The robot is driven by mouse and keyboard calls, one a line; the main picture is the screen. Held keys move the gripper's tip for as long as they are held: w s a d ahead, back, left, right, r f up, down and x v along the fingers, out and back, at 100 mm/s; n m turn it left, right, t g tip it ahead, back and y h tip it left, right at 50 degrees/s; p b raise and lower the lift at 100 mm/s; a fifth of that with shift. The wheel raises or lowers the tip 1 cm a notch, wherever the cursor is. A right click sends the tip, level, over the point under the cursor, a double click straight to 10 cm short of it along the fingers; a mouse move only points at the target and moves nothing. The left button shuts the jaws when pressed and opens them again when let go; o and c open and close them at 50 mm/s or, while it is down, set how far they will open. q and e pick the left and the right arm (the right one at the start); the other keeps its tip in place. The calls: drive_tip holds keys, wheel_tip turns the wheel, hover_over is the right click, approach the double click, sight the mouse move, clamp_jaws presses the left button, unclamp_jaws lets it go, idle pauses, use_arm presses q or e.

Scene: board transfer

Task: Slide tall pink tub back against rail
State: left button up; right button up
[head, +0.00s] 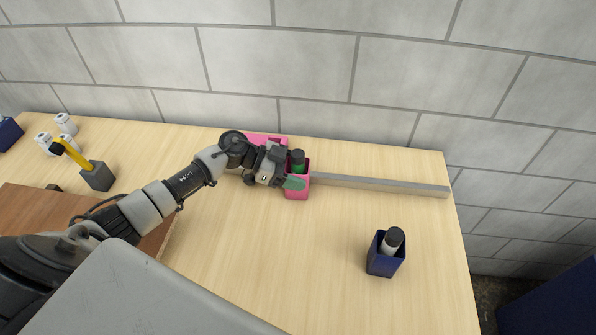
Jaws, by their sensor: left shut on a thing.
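The pink tub (297,194) stands on the wooden table near the left end of the grey rail (385,185). A bottle with a green body and dark cap (298,159) stands up out of it. My left gripper (292,181) reaches in from the left and is shut on the tub's near side; its fingers partly cover the tub. Another pink piece (265,138) shows behind my left wrist, mostly hidden. Whether the tub touches the rail is hard to tell. My right gripper is not in view.
A dark blue tub (378,262) with a black-capped bottle stands at the front right. A grey holder (97,177) with a yellow-handled tool and several white cups (66,124) are at the left. A brown board (30,212) lies front left. The middle table is clear.

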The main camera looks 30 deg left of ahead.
use_arm(q)
drive_tip(key=o, duration=0.7)
drive_tip(key=shift+w+a+r, duration=0.15)
drive_tip(key=shift+w+a, duration=0.05)
drive_tip(key=shift+w, duration=0.05)
drive_tip(key=o, duration=0.3)
drive_tip(key=shift+w+f, duration=0.1)
drive_tip(key=shift+f, duration=0.1)
drive_tip(key=shift+r, duration=0.1)
drive_tip(key=b+v, duration=0.2)
drive_tip(key=v, duration=0.8)
drive_tip(key=shift+s+a, duration=0.2)
drive_tip(key=shift+a, duration=0.1)
